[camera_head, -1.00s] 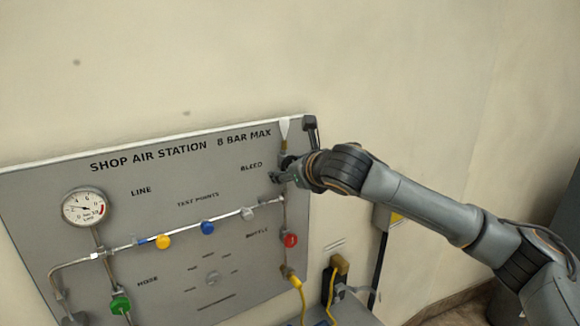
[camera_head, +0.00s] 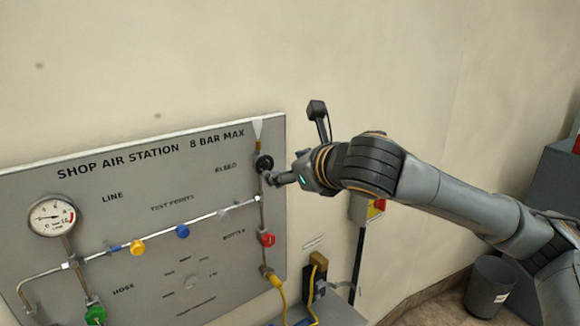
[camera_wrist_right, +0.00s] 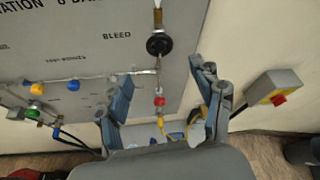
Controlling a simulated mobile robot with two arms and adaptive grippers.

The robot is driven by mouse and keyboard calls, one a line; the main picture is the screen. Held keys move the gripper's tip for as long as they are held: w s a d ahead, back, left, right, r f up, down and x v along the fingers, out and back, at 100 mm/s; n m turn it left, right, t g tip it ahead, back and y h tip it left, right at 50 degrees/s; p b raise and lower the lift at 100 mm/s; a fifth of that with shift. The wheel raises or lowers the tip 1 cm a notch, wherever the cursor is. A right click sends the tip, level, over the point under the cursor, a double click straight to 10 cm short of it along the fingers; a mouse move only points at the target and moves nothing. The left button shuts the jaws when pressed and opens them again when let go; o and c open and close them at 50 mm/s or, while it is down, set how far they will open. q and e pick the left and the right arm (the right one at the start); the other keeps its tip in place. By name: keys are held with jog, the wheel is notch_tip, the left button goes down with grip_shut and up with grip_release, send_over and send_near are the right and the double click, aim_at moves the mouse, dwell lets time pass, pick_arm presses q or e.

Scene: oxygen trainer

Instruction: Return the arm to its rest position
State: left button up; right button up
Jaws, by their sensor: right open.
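My right arm comes in from the right in the head view. Its gripper (camera_head: 283,179) is beside the right edge of the grey air station panel (camera_head: 90,235), just below and right of the black bleed knob (camera_head: 264,163). In the right wrist view the gripper (camera_wrist_right: 160,78) has its two fingers spread wide with nothing held between them. The bleed knob (camera_wrist_right: 159,43) shows beyond the fingertips, apart from them in that view. My left gripper is not in view.
The panel carries a gauge (camera_head: 52,216), a pipe with coloured knobs and a red bottle valve (camera_head: 267,239). A bin (camera_head: 491,285) stands on the floor. The wall above is clear.

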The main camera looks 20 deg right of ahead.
jog(key=shift+s+r, duration=0.1)
jog(key=shift+s, duration=0.15)
dwell(0.3)
